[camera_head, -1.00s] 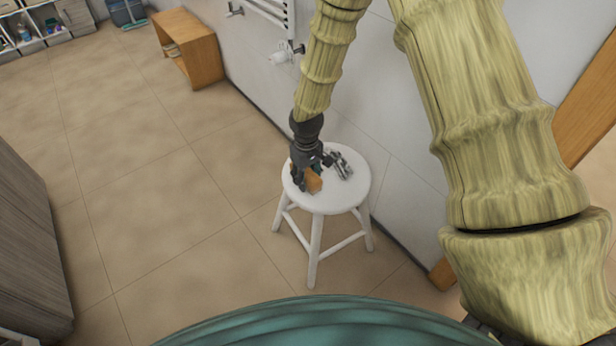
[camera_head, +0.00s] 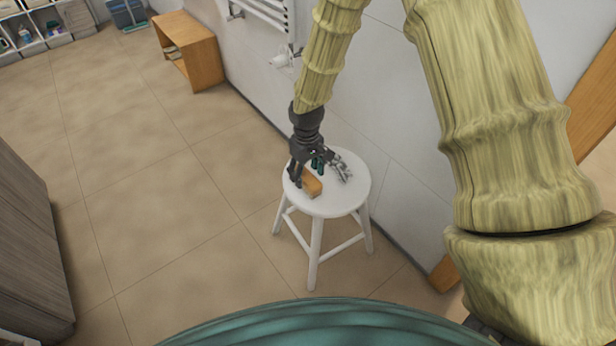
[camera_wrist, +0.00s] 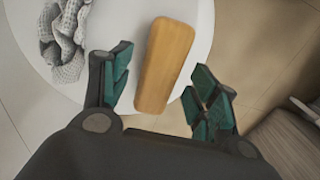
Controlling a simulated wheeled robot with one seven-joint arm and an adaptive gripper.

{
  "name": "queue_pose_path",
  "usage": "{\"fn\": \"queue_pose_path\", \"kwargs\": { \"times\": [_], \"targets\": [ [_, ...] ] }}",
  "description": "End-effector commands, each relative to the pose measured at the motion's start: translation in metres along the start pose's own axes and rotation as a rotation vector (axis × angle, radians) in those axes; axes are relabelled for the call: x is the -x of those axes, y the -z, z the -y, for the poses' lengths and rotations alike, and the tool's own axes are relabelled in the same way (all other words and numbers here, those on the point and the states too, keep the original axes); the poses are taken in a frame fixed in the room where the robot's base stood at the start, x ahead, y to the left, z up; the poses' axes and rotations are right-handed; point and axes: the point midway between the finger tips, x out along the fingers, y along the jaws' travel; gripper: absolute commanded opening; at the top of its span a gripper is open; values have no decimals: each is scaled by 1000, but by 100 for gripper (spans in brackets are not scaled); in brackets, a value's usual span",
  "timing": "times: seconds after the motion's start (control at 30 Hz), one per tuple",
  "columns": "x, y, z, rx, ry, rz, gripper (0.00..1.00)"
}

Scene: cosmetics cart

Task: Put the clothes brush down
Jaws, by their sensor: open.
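The clothes brush (camera_wrist: 165,65) shows as a wooden block with rounded ends, lying on the white round stool seat (camera_head: 330,203). In the head view the brush (camera_head: 312,186) lies near the front left of the seat. My gripper (camera_wrist: 165,92) is open, with its teal-padded fingers apart on either side of the brush's near end. A gap shows between each finger and the brush. In the head view my gripper (camera_head: 308,172) is just above and behind the brush and hides part of it.
A crumpled grey patterned cloth (camera_wrist: 68,40) lies on the seat beside the brush; it also shows in the head view (camera_head: 341,170). The wall with a towel radiator (camera_head: 270,14) is behind the stool. A wooden bench (camera_head: 190,50) stands further back. Tiled floor at left is clear.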

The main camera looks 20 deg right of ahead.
Motion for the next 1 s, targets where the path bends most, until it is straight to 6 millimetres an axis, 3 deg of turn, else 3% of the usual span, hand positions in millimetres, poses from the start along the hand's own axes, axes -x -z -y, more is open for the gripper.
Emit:
{"fn": "queue_pose_path", "kwargs": {
  "times": [0.03, 0.2, 0.4, 0.6, 1.0],
  "targets": [
    [14, 1, 0, -1, 0, -3, 60],
    [44, 0, 0, 0, 0, -2, 60],
    [70, 0, 0, -1, 0, -1, 60],
    [81, 0, 0, -1, 0, 1, 60],
    [82, 0, 0, -1, 0, 1, 60]
  ]
}}
